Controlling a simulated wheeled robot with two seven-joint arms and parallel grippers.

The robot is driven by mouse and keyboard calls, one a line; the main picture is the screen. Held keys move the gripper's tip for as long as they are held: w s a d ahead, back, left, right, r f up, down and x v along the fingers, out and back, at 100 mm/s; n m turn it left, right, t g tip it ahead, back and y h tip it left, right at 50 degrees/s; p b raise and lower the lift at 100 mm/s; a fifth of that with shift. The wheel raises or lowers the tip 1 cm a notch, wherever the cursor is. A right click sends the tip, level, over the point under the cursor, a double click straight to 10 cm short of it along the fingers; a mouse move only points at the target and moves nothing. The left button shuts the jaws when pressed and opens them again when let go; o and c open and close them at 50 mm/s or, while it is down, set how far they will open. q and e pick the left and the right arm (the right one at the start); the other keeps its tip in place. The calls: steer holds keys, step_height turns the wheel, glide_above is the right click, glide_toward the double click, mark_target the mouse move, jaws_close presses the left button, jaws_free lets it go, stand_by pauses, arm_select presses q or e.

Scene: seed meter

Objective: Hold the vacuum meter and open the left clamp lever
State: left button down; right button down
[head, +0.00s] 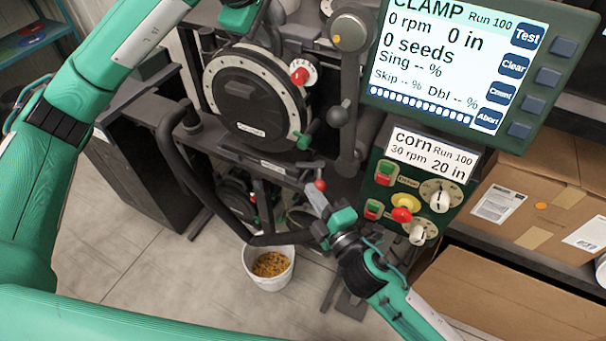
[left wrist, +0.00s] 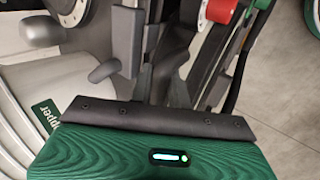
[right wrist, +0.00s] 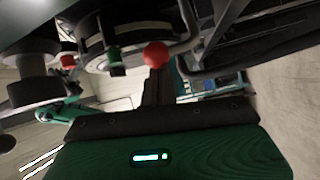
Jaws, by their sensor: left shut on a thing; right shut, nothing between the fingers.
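The vacuum meter (head: 250,98) is a dark round disc with a pale ring, mounted upright in the stand in the head view. It carries a red knob (head: 299,76) and a green knob (head: 305,141). My left gripper (head: 240,6) is at the top of the meter, partly cut off by the frame edge. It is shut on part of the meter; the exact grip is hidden. A lever with a red ball (head: 320,185) is below right of the meter. My right gripper (head: 317,196) is shut and empty, its tip close to this ball (right wrist: 156,54). Contact is unclear.
A display screen (head: 450,60) and a control box (head: 415,195) with switches and knobs stand at right. A white bucket (head: 270,282) of yellow seed is on the floor below. Cardboard boxes (head: 540,190) are at right. A dark curved tube (head: 185,165) bends left of the stand.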

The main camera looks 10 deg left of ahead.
steer(key=shift+w+d, duration=0.15)
steer(key=shift+d, duration=0.75)
steer(key=shift+w+d, duration=0.1)
steer(key=shift+d, duration=0.8)
glide_toward(325, 187)
steer(key=shift+s+d+r, duration=0.15)
steer(key=shift+s, duration=0.35)
steer(key=shift+s+d+r, duration=0.15)
steer(key=shift+s+d, duration=0.05)
steer(key=shift+s, duration=0.35)
